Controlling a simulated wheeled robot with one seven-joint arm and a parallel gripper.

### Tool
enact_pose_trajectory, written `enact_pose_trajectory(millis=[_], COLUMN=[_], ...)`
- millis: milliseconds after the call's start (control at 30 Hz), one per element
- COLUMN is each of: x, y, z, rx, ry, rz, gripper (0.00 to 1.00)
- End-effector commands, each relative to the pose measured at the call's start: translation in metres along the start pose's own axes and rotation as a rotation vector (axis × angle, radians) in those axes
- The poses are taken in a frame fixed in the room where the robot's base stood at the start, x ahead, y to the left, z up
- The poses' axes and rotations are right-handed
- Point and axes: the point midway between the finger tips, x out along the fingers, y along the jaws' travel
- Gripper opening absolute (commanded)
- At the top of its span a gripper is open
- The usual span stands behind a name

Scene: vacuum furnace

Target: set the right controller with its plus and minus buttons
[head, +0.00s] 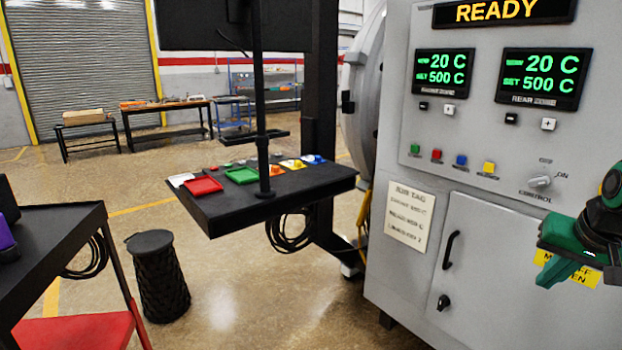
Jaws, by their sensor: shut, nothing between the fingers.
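The right controller (541,79) is a black display on the grey furnace cabinet, reading 20 C above SET 500 C in green. Below it sit a black minus button (511,118) and a white plus button (548,124). The left controller (443,70) also reads 20 C and SET 500 C, with its own black and white buttons (448,109) below. My gripper (540,268) is green, at the right edge in front of the lower cabinet, below and apart from the buttons. It is shut and empty.
A READY sign (497,11) is above the displays. Coloured buttons (461,160) and a control knob (540,181) lie below them. A cabinet door (480,260) has a protruding black handle. A black tray stand (270,200) and a black stool (156,275) stand left.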

Motion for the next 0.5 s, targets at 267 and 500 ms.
enact_pose_trajectory(millis=[267,500], x=[-0.015,-0.024], y=[0.051,0.063], z=[0.140,0.178], rx=[-0.044,-0.053], ry=[-0.351,-0.455], rz=[0.109,0.128], gripper=[0.00,0.00])
